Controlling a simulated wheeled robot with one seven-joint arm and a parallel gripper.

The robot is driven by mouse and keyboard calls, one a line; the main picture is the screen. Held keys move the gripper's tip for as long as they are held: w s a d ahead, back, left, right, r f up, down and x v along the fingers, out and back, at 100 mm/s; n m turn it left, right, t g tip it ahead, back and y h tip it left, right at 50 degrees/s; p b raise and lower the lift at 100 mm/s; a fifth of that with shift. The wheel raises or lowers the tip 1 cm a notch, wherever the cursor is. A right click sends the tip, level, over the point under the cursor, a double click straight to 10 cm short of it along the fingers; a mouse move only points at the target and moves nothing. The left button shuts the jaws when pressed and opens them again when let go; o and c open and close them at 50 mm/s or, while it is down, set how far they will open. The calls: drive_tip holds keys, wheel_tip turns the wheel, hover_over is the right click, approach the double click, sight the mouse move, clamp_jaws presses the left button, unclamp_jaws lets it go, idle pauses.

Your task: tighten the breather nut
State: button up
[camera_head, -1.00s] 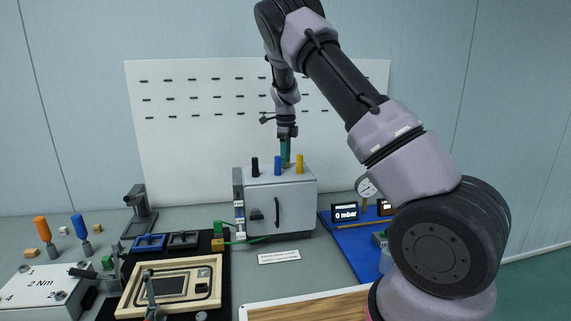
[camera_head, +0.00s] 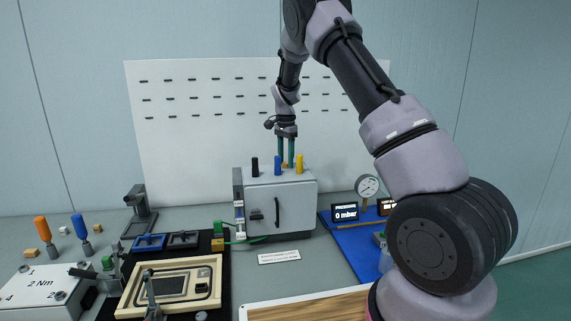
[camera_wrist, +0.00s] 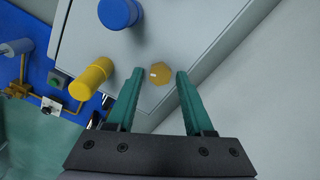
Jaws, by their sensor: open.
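The breather nut is the small brass hexagonal piece (camera_wrist: 158,76) on top of the grey cabinet (camera_head: 285,204); it shows as a small orange-brown spot in the head view (camera_head: 285,166). My gripper (camera_head: 286,167) points down over the cabinet's rear top, its two green fingers spread. In the wrist view my gripper's fingertips (camera_wrist: 160,73) appear on either side of the nut, with gaps on both sides. Nothing is held. I cannot tell exactly how far down beside the nut the tips reach.
A black post (camera_head: 255,167), a blue post (camera_head: 277,166) and a yellow post (camera_head: 299,164) stand on the cabinet top close to the fingers. A white pegboard (camera_head: 200,110) stands behind. A blue mat (camera_head: 350,238) with a gauge (camera_head: 367,187) lies right.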

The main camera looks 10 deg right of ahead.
drive_tip(key=n, duration=0.6)
drive_tip(key=shift+n, duration=0.4)
drive_tip(key=n, duration=0.7)
clamp_jaws()
drive_tip(key=shift+a, duration=0.1)
drive_tip(key=m, duration=0.3)
